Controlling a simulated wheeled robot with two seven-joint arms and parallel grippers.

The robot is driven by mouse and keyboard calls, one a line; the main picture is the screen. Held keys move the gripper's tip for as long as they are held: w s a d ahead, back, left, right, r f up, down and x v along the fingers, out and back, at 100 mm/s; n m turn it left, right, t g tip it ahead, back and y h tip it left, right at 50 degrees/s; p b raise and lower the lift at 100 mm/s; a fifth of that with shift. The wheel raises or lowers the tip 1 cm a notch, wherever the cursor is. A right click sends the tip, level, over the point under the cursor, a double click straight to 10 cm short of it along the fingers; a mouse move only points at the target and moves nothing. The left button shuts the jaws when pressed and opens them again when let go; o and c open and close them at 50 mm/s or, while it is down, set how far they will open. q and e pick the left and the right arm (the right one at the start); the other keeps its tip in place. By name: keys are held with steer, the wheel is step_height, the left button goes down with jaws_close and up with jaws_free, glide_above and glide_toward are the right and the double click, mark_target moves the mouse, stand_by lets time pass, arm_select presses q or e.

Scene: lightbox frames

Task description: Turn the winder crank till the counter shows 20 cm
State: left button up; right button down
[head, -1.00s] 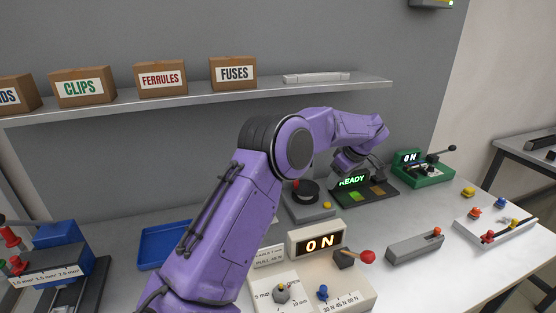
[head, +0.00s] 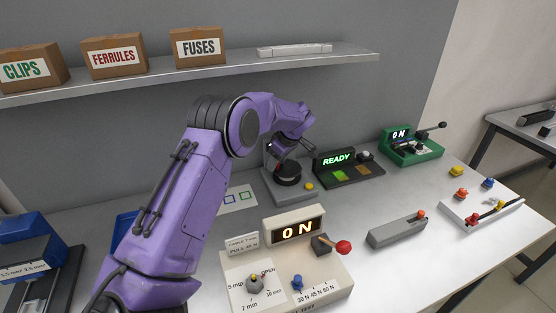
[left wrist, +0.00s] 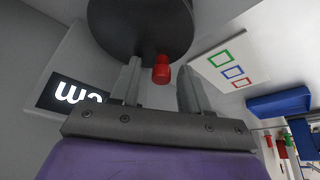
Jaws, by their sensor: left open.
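The winder (head: 307,190) is a grey unit with a black drum, at the back middle in the head view, partly behind my left arm. The black drum (left wrist: 140,25) fills the top of the left wrist view. The red crank knob (left wrist: 162,68) sticks out from it. My left gripper (head: 281,157) is at the winder. In the left wrist view its open fingers (left wrist: 160,85) stand on either side of the red knob, with gaps to it. The counter display (left wrist: 76,95) shows upside-down "cm" there; its number is out of view. My right gripper is not in view.
Right of the winder stand a dark box reading READY (head: 337,160) and a green unit (head: 412,150) reading ON. In front is a beige tester (head: 335,275) with a red-knobbed lever. A marked sheet (head: 238,199) and a blue tray (left wrist: 280,103) lie nearby.

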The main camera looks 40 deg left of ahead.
arm_select(q)
steer(key=shift+d+r, duration=0.2)
steer(key=shift+d, duration=0.05)
jaws_close()
steer(key=shift+s, duration=0.1)
steer(key=shift+f+p, duration=0.1)
steer(key=shift+p, duration=0.2)
